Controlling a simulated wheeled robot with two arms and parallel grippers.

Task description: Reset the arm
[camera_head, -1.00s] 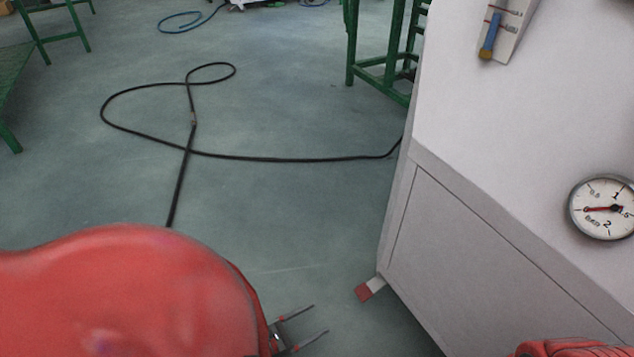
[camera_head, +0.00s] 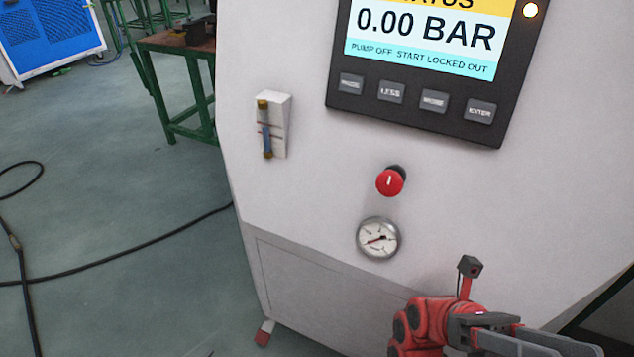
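My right gripper (camera_head: 560,347) is at the bottom right, in front of the lower part of the grey-white generator cabinet (camera_head: 310,210). Its red wrist is on the left and its two grey fingers point right, apart with a gap between them. Nothing shows between them, though the bottom edge cuts off their ends. My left gripper is not in view. The cabinet carries a dark panel with a screen (camera_head: 420,30) reading 0.00 BAR, "pump off start locked out". Below are a red knob (camera_head: 390,182) and a round pressure gauge (camera_head: 378,239).
A small level gauge (camera_head: 268,128) is on the cabinet's left side. A black hose (camera_head: 130,250) lies on the floor at left. A green-legged table (camera_head: 175,75) and a blue machine (camera_head: 50,35) stand behind. The floor at left is otherwise clear.

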